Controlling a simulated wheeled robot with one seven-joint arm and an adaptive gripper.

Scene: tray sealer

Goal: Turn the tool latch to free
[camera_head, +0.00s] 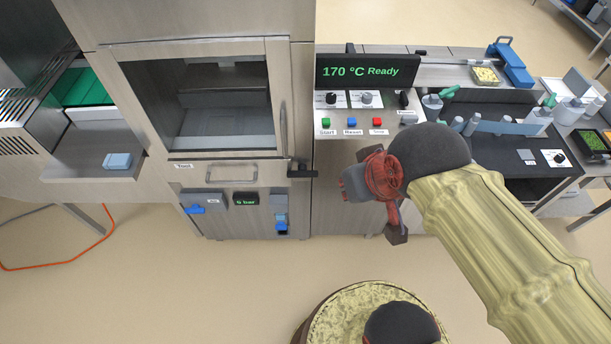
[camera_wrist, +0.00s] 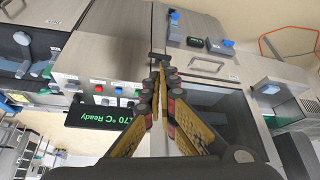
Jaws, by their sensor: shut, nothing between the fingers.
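The tool latch (camera_head: 302,171) is a small dark lever at the right edge of the tool drawer (camera_head: 233,182), below the oven-like door. In the head view it points sideways, to the right. In the wrist view the dark latch (camera_wrist: 158,57) is just beyond my fingertips. My gripper (camera_wrist: 161,72) is shut and empty, with its fingertips together close to the latch. I cannot tell whether they touch it. In the head view my gripper (camera_head: 372,184) is to the right of the latch, in front of the control panel's lower front.
A "170 °C Ready" display (camera_head: 367,70) stands above the red Stop, blue Reset and green Start buttons (camera_head: 326,123). The drawer has a bar handle (camera_head: 231,174). Below it are a "6 bar" display (camera_head: 245,199) and a blue valve (camera_head: 195,209). Open floor lies in front.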

